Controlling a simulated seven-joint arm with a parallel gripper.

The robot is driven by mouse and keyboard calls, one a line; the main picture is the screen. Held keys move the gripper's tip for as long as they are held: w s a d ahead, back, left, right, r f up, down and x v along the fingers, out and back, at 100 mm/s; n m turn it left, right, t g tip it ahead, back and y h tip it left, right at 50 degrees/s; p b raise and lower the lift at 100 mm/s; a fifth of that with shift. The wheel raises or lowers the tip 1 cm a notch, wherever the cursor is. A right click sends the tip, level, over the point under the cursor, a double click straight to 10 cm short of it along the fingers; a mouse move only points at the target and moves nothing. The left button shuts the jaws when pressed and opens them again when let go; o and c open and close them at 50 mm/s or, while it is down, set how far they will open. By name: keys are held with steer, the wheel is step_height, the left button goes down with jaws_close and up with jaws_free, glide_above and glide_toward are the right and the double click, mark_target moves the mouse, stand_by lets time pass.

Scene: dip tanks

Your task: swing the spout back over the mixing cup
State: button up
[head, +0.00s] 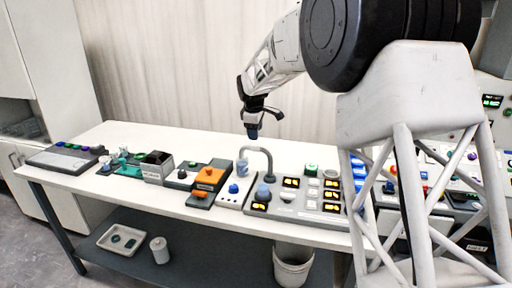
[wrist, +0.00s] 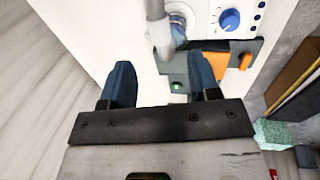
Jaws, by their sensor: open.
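The spout (head: 257,148) is a thin grey arched pipe on the white panel in the middle of the bench. Its free end points left in the head view, above a small pale blue-grey cup (head: 242,169). My gripper (head: 252,131) hangs above the spout, apart from it, with its jaws downward. In the wrist view my gripper (wrist: 161,84) shows two dark blue fingers spread apart with nothing between them. The grey pipe (wrist: 157,27) lies beyond the fingers near the top edge. A pale round shape beside the pipe is partly covered, and I cannot tell if it is the cup.
A blue knob (head: 233,189) and an orange-topped block (head: 209,177) stand left of the spout. A panel of lit displays and buttons (head: 310,188) lies to its right. Other devices line the bench (head: 120,131) on the left. A white bucket (head: 292,268) stands below.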

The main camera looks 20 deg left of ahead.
mark_target(256, 146)
steer(key=shift+f, duration=0.1)
stand_by(0.3)
steer(key=shift+w+f, duration=0.25)
steer(key=shift+f, duration=1)
steer(key=shift+w+f, duration=0.25)
steer(key=shift+f, duration=1.05)
steer(key=shift+w+f, duration=0.25)
steer(key=shift+f, duration=1)
steer(key=shift+c, duration=0.3)
jaws_close()
